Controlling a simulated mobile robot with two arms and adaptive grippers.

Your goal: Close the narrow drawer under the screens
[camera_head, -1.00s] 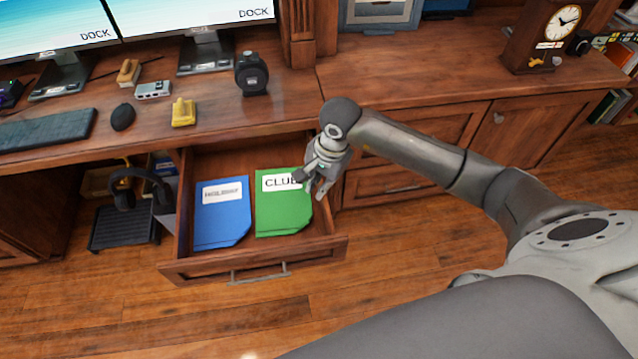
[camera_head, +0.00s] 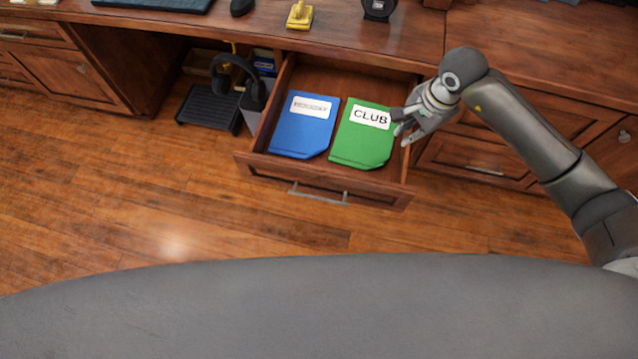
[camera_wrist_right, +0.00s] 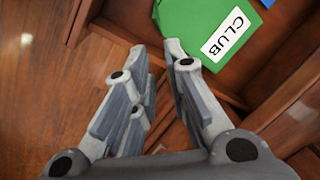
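The narrow drawer (camera_head: 322,179) is pulled well out from under the desk top, with its metal bar handle (camera_head: 318,194) on the front. A blue folder (camera_head: 303,130) and a green folder labelled CLUB (camera_head: 362,141) lie flat inside it. My right gripper (camera_head: 404,133) is over the drawer's right side, beside the green folder. In the right wrist view its fingers (camera_wrist_right: 155,48) are apart with nothing between them, and the green folder (camera_wrist_right: 195,25) lies just beyond the tips. I cannot tell if a finger touches the drawer wall. My left gripper is not in view.
The desk top (camera_head: 345,35) carries a yellow object (camera_head: 300,15) and a black stand (camera_head: 378,9). Headphones (camera_head: 236,75) and a black ribbed footrest (camera_head: 208,108) are left of the drawer. Closed cabinets (camera_head: 480,150) stand right. The wood floor (camera_head: 130,190) in front is clear.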

